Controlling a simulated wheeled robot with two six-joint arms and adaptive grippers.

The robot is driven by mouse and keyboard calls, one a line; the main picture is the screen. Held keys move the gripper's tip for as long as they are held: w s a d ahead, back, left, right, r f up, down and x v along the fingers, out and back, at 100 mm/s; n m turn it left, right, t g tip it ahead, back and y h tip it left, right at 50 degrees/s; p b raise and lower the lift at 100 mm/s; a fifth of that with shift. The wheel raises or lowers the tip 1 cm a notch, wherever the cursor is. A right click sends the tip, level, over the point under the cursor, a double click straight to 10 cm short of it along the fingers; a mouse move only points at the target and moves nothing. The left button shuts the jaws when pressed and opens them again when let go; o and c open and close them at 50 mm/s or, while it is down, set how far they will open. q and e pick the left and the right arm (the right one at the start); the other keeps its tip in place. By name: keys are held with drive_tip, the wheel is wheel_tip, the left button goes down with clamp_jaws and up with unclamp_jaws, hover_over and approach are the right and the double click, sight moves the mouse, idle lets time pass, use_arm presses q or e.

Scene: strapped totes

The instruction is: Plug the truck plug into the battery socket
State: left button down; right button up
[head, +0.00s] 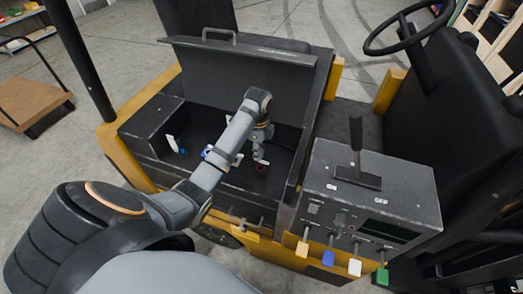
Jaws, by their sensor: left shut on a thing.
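My left gripper (259,152) reaches down into the open battery compartment (150,128) of the truck. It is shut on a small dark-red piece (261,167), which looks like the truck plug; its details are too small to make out. A blue and white part (207,151) shows just left of my forearm, partly hidden by it. A white and blue item (173,144) stands farther left in the compartment. I cannot tell which part is the battery socket, or whether the plug touches it. My right gripper is out of view.
The raised dark lid (240,68) stands behind my gripper. A control console (370,195) with a lever (356,140) and several coloured tabs is at the right, beside the seat and steering wheel (408,30). A brown cart (30,100) stands on the floor at left.

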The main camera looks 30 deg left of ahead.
sight(261, 168)
use_arm(q)
drive_tip(key=shift+d+f, duration=0.65)
drive_tip(key=shift+f, duration=0.3)
drive_tip(key=shift+a+f, duration=0.2)
drive_tip(key=shift+f, duration=0.55)
drive_tip(key=shift+a+f, duration=0.2)
drive_tip(key=shift+f, duration=0.5)
drive_tip(key=shift+d+f, duration=0.15)
drive_tip(key=shift+f, duration=0.1)
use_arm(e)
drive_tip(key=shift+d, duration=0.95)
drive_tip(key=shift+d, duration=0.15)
use_arm(q)
drive_tip(key=shift+f, duration=0.6)
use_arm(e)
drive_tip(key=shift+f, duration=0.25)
use_arm(q)
drive_tip(key=c, duration=1)
unclamp_jaws()
